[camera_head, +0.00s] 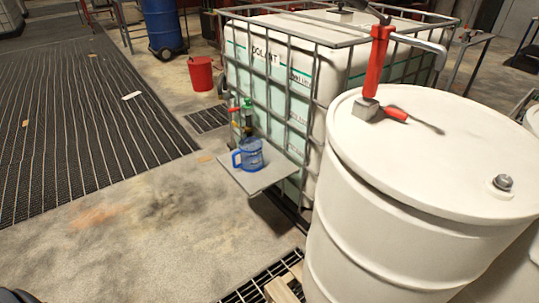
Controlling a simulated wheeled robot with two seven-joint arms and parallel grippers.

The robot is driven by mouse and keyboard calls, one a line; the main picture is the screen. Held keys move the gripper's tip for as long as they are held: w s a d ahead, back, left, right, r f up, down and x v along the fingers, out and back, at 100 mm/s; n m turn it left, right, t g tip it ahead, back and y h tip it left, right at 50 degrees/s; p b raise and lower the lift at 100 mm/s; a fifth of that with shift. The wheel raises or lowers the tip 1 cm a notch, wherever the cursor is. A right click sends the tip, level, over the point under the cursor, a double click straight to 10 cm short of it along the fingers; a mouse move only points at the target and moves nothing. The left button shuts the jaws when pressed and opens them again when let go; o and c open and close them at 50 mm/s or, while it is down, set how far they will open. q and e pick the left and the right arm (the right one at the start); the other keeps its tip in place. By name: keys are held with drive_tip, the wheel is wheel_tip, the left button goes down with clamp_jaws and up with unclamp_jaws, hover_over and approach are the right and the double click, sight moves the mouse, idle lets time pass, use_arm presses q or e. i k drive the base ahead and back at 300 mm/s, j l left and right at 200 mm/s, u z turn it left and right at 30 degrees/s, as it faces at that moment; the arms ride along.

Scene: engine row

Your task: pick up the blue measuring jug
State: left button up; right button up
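The blue measuring jug (249,154) stands upright on a small grey shelf (262,179) fixed to the front of a caged white tank. Its handle points left. Neither gripper can be made out in view. A dark rounded piece shows at the bottom left corner, too little to tell what it is.
The caged tank (290,75) stands behind the shelf. A red bucket (200,74) stands farther back. Floor left of the shelf is clear.

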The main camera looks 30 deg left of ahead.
sight(247, 157)
drive_tip(key=i+j+u, duration=0.1)
drive_tip(key=u, duration=1.5)
drive_tip(key=i+u, duration=0.1)
drive_tip(key=i, duration=2.8)
drive_tip(key=i+j+z, duration=0.15)
drive_tip(key=i+z, duration=0.2)
drive_tip(key=i, duration=0.2)
drive_tip(key=i+j+z, duration=0.35)
drive_tip(key=i, duration=0.2)
drive_tip(key=i+j+z, duration=0.35)
drive_tip(key=z, duration=0.9)
drive_tip(key=i+z, duration=0.1)
drive_tip(key=z, duration=0.8)
drive_tip(key=j+z, duration=0.1)
drive_tip(key=z, duration=0.8)
drive_tip(key=j+z, duration=0.1)
drive_tip(key=z, duration=0.35)
drive_tip(key=i+j+z, duration=0.25)
drive_tip(key=i+j, duration=0.1)
